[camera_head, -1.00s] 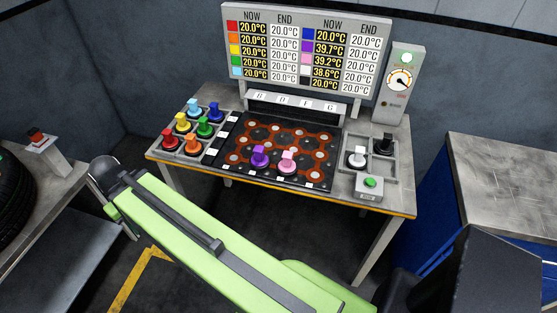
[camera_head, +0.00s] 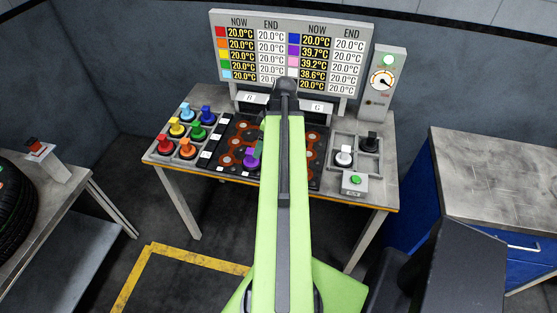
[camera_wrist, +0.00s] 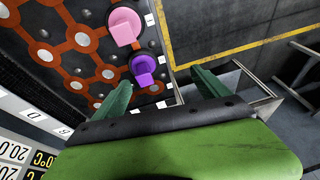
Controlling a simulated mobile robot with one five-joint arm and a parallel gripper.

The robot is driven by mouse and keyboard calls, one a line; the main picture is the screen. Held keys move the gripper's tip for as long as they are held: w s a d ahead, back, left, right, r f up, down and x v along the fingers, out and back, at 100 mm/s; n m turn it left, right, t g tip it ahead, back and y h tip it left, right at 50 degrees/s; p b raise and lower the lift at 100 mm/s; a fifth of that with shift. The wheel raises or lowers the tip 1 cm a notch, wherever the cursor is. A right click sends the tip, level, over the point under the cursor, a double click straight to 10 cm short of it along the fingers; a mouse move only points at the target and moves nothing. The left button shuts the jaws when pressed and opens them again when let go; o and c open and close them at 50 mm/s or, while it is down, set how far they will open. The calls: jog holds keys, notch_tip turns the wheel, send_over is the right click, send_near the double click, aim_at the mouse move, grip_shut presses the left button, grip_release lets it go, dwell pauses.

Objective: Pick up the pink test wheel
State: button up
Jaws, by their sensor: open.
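The pink test wheel (camera_wrist: 124,26) stands on the dark board with orange tracks (camera_wrist: 84,64), near the board's edge, in the wrist view. In the head view my arm hides it. The purple wheel (camera_wrist: 143,66) stands beside it, and it also shows in the head view (camera_head: 252,158), just left of my arm. My gripper (camera_wrist: 160,88) is open and empty. Its two green fingers are apart, with the purple wheel nearer to them than the pink one.
Coloured wheels fill a tray (camera_head: 163,154) left of the board. White (camera_head: 344,156) and black (camera_head: 370,142) wheels sit in a tray on the right, behind a green button (camera_head: 355,180). A temperature display (camera_head: 290,50) stands at the back. A tyre (camera_head: 14,205) is at far left.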

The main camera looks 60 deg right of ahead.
jog(key=s+d+r+t+p, duration=0.1)
jog(key=s+d+r, duration=0.2)
jog(key=s+d, duration=0.55)
jog(key=shift+n+h, duration=0.3)
jog(key=shift+n, duration=0.1)
jog(key=b+x, duration=0.3)
jog(key=x, duration=0.1)
jog(key=s+a+b+x, duration=0.1)
jog(key=b+x, duration=0.7)
jog(key=shift+s+a+f, duration=0.2)
jog(key=shift+f, duration=0.2)
jog(key=shift+w, duration=0.15)
jog(key=b+x, duration=0.5)
jog(key=shift+w+a+f, duration=0.1)
jog(key=shift+w, duration=0.15)
jog(key=shift+r, duration=0.25)
grip_shut()
